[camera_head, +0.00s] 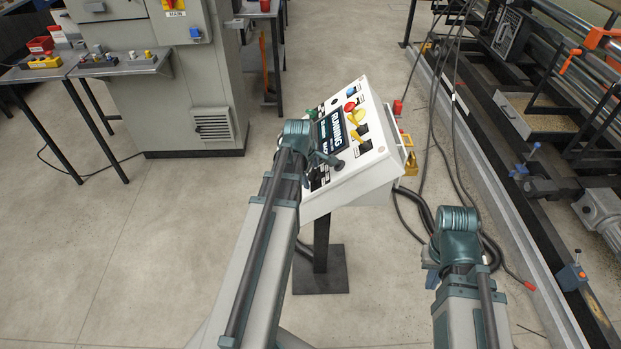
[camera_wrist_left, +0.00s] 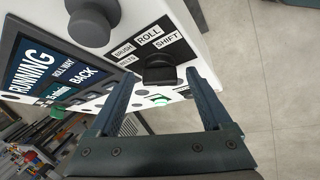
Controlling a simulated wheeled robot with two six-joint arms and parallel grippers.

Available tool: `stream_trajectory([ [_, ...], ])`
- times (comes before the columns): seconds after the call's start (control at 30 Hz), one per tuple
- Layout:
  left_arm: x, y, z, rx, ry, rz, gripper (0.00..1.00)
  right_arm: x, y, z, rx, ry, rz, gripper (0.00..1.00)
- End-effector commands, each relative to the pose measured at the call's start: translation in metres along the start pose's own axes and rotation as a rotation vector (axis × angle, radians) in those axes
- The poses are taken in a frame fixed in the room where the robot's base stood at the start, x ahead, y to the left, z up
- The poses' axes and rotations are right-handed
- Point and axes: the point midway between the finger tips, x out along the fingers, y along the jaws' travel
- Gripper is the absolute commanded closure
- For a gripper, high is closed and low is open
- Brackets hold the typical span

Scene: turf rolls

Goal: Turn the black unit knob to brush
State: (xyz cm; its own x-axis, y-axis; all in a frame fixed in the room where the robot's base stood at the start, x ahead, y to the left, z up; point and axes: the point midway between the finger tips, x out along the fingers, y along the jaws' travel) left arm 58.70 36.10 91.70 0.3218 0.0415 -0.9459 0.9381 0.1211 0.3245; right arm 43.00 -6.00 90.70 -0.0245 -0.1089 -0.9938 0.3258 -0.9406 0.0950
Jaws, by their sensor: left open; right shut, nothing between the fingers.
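The black unit knob (camera_wrist_left: 160,75) sits on the panel face in the left wrist view, beside a label plate reading BRUSH, ROLL and SHIFT. I cannot tell which word it points to. My left gripper (camera_wrist_left: 161,78) is open, with one finger on each side of the knob in that picture; I see no clear contact. In the head view my left gripper (camera_head: 322,160) is over the tilted white control panel (camera_head: 372,172), and the arm hides part of the panel's lower left. My right gripper (camera_head: 431,272) is shut and empty, to the right of the panel.
A dark round knob (camera_wrist_left: 88,27) and a screen reading RUNNING (camera_wrist_left: 35,68) are close to the unit knob. A green button (camera_wrist_left: 160,100) shows between the fingers. Cables (camera_head: 427,210) hang right of the panel. A grey cabinet (camera_head: 185,110) stands at the back left.

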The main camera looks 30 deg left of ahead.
Motion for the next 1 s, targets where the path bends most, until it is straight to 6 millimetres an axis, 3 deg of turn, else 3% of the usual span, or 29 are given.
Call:
stream_trajectory([
  [0.2,-0.0003,0.0002,0.0,0.0,0.0,0.0,0.18,-0.0003,0.0,0.0,0.0,0.0,0.0,1.0],
  [0.23,-0.0003,0.0002,0.0,0.0,0.0,0.0,0.21,-0.0003,0.0,0.0,0.0,0.0,0.0,1.0],
  [0.67,-0.0002,0.0001,-0.0001,0.0,0.0,0.0,0.98,-0.0002,0.0,0.0,0.0,0.0,0.0,1.0],
  [1.0,0.0008,-0.0029,-0.0002,0.047,0.001,0.036,1.0,0.0044,-0.0004,-0.0002,0.0,0.0,0.0,1.0],
])
